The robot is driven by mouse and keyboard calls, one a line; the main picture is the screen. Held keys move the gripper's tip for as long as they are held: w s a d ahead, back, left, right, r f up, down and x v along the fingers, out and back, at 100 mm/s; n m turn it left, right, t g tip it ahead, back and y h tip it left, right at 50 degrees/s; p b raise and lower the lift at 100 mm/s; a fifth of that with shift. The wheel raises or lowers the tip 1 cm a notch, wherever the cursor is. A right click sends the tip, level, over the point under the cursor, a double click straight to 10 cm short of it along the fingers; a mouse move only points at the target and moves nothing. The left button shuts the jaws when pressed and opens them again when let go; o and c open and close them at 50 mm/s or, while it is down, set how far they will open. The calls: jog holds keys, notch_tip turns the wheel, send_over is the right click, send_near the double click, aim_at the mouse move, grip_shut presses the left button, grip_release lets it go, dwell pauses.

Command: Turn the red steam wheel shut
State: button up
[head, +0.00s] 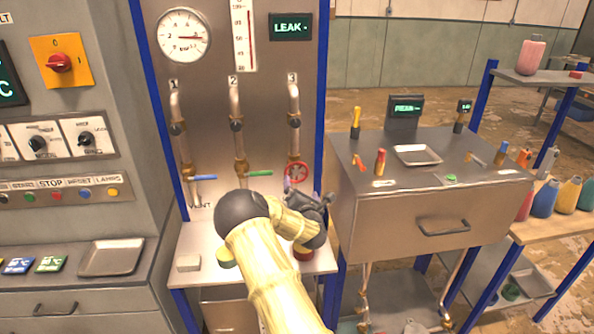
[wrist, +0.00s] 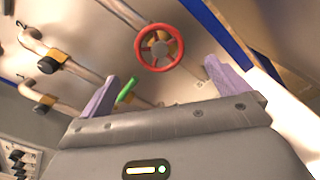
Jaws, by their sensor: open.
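The red steam wheel (head: 296,172) is a small spoked handwheel at the foot of pipe 3, on the right of the panel. In the wrist view the wheel (wrist: 158,47) shows whole, beyond and between my fingertips. My gripper (wrist: 160,82) is open, with its two purple fingers apart and nothing between them. In the head view my gripper (head: 305,197) is just below the wheel, partly hidden by my own wrist. The fingers look apart from the wheel.
A green lever (head: 260,173) on pipe 2 is close to the wheel's left. A blue lever (head: 205,178) is on pipe 1. A display (head: 291,27) above reads LEAK. A blue post (head: 321,100) borders the panel on the right. A steel cabinet (head: 400,235) stands further right.

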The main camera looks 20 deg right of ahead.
aim_at(297, 173)
jog(key=p+x, duration=0.3)
jog(key=x, duration=0.7)
jog(key=shift+w+f+p, duration=0.1)
jog(key=shift+w+p, duration=0.2)
jog(key=shift+w, duration=0.1)
jog(key=c, duration=0.9)
jog(key=shift+d, duration=0.15)
